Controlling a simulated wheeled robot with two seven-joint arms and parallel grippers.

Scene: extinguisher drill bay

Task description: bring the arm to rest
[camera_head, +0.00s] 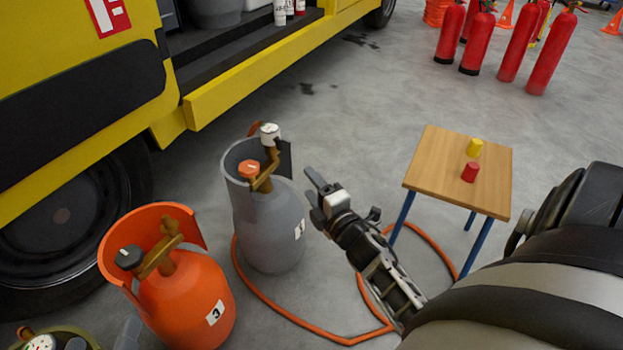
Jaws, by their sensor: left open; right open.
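My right gripper (316,197) is open and empty. Its arm comes in from the right and the fingers point toward the grey cylinder (270,225), just to the right of it; I cannot tell whether they touch. The grey cylinder stands upright with a brass valve, an orange knob (249,168) and a white gauge (270,130). My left gripper (103,340) shows only as grey finger parts at the bottom left edge, open, with the rest cut off.
An orange cylinder (190,300) marked 3 stands at lower left. An orange hose (290,317) loops on the floor. A yellow truck (240,90) stands left; several red extinguishers (551,55) stand behind.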

